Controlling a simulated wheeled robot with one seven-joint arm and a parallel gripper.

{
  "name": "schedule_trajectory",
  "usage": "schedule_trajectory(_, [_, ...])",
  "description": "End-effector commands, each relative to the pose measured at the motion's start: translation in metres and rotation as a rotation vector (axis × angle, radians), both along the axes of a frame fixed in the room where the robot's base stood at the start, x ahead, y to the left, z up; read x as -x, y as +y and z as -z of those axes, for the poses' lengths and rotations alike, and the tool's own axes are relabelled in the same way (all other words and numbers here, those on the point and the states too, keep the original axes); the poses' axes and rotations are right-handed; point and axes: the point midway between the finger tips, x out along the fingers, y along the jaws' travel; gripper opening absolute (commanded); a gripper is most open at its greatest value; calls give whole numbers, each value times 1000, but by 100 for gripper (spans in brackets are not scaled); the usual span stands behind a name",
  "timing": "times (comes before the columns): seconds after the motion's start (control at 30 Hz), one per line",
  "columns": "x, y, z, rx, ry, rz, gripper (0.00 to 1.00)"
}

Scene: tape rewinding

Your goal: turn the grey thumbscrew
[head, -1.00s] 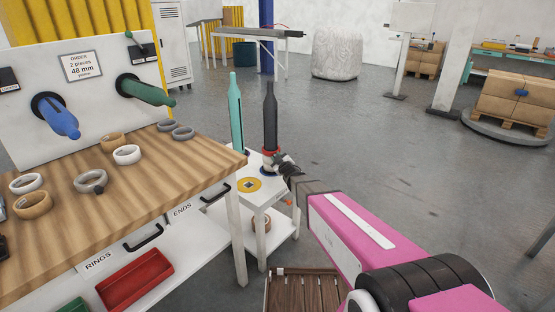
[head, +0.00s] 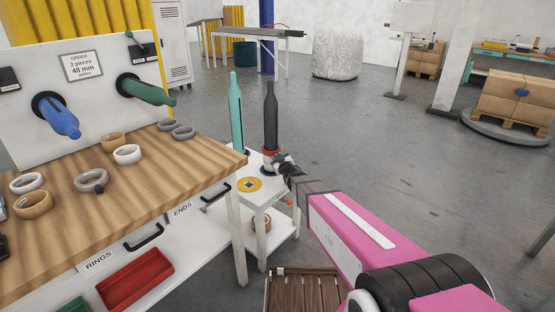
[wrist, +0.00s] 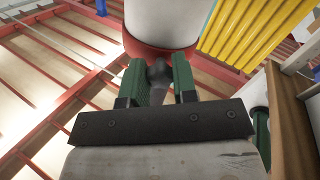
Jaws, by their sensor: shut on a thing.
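The grey thumbscrew (wrist: 158,74) shows in the wrist view, between the green fingers of my gripper (wrist: 157,82). The fingers are shut on it from both sides, and they hide part of it. It sits at a red band (wrist: 160,50) at the lower edge of a white round body (wrist: 162,22). In the head view my gripper (head: 278,160) is beside the foot of a dark bottle-shaped post (head: 270,115), which has a red and white base (head: 270,157). The thumbscrew cannot be made out there.
A teal bottle-shaped post (head: 236,112) stands left of the dark one. The wooden workbench (head: 150,185) with several rings is on the left. Open floor lies to the right.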

Motion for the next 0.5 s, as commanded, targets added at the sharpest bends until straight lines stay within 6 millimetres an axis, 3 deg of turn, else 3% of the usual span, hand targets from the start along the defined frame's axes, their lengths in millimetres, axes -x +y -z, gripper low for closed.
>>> schedule_trajectory(0.03, [0,0,1,2,1,1,30])
schedule_trajectory(0.1, [0,0,1,2,1,1,52])
schedule_trajectory(0.5, [4,-2,0,1,0,0,52])
